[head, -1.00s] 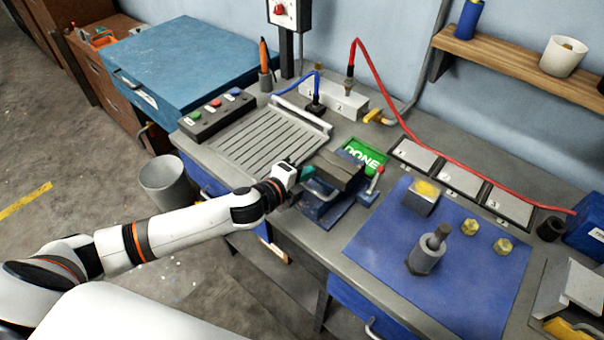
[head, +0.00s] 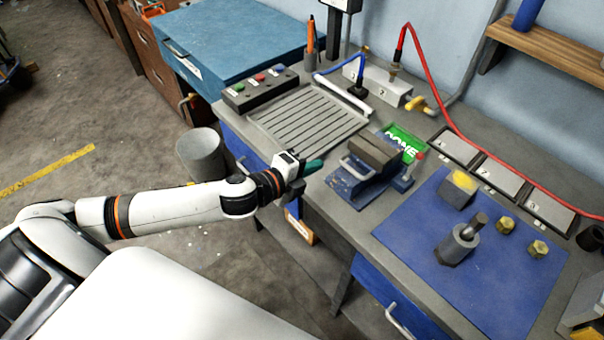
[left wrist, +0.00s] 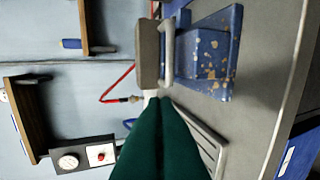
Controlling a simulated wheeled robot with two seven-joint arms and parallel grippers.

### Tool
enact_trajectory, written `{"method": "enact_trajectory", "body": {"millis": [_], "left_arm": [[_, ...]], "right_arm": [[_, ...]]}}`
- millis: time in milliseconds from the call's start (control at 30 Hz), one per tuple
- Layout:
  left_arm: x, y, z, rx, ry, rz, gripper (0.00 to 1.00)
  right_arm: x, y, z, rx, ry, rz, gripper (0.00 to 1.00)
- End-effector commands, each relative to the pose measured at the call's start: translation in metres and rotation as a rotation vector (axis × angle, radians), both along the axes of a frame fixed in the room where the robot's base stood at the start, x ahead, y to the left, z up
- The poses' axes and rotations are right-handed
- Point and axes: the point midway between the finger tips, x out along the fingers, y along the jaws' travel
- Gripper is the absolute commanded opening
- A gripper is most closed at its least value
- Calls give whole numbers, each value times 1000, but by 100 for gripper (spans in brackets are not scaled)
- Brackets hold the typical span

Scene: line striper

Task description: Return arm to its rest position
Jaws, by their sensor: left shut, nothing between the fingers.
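My left arm (head: 170,208) comes in from the left in the head view, stretched toward the bench. My left gripper (head: 314,167) is at the bench's front edge, left of the blue vise (head: 355,185) and apart from it. Its dark green fingers are shut with nothing between them. They also show in the left wrist view (left wrist: 160,145), pointing up the picture, with the vise (left wrist: 205,55) beyond them. My right gripper is in neither view.
A grey bin (head: 202,155) stands on the floor left of the bench. A red cable (head: 432,85) runs across the back. Floor left is open.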

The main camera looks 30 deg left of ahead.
Motion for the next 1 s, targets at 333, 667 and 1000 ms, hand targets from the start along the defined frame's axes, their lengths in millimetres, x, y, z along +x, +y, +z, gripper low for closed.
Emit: {"method": "enact_trajectory", "body": {"millis": [333,667,1000], "left_arm": [[-26,9,9,0,0,-1,0],[-10,37,-47,-69,92,121,0],[-41,113,-262,-343,453,569,0]], "right_arm": [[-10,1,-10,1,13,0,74],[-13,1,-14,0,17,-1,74],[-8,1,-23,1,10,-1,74]]}}
